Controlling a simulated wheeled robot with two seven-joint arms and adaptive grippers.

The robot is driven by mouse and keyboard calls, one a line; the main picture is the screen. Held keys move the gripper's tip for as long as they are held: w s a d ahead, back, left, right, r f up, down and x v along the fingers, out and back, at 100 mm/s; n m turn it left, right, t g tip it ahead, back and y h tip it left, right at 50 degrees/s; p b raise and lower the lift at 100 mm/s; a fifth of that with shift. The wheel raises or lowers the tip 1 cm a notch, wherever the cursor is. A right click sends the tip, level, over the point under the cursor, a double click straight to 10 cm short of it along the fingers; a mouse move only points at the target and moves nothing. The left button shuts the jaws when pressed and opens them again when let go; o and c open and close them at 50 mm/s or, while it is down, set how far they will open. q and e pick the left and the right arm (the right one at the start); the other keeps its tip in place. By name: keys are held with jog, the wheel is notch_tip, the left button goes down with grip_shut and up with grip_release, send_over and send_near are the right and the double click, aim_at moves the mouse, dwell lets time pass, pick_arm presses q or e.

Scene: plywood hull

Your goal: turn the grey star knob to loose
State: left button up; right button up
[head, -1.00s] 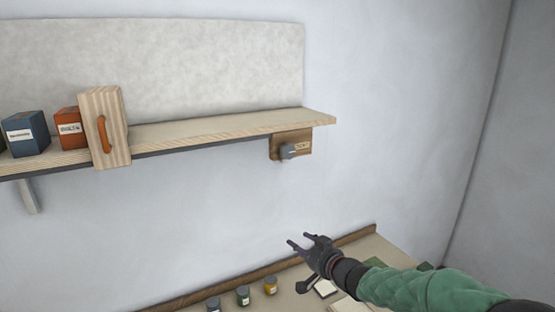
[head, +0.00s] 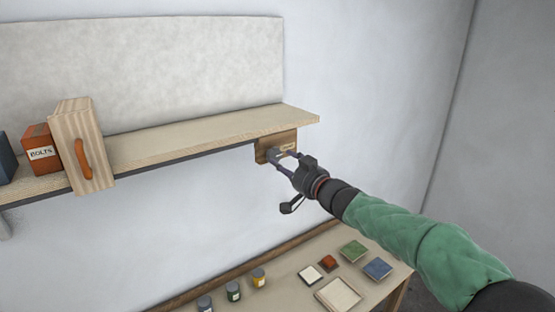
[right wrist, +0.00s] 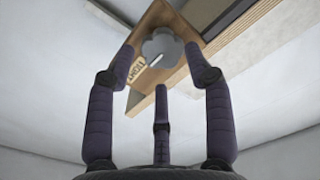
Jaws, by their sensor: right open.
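The grey star knob (head: 273,155) sits on a small brown wooden plate (head: 262,145) under the right end of the shelf. In the right wrist view the knob (right wrist: 162,49) has rounded lobes and a pale pointer mark, with a small lettered label (right wrist: 136,69) beside it. My right gripper (head: 283,158) is open, its fingers pointing at the knob. In the right wrist view its fingertips (right wrist: 163,65) stand on either side of the knob, apart from it; whether any finger touches it I cannot tell. My left gripper is not in view.
The shelf (head: 200,142) runs just above the plate. It carries a wooden block with an orange handle (head: 82,146) and a red bolts box (head: 41,150). Below, a workbench (head: 290,290) holds several small jars and coloured tiles. The wall left of the gripper is clear.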

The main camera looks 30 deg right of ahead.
aim_at(276, 158)
jog(key=shift+w+a, duration=0.15)
jog(key=shift+w, duration=1.75)
jog(key=shift+c, duration=0.3)
jog(key=c, duration=0.9)
jog(key=shift+o, duration=0.2)
jog(key=shift+s, duration=0.1)
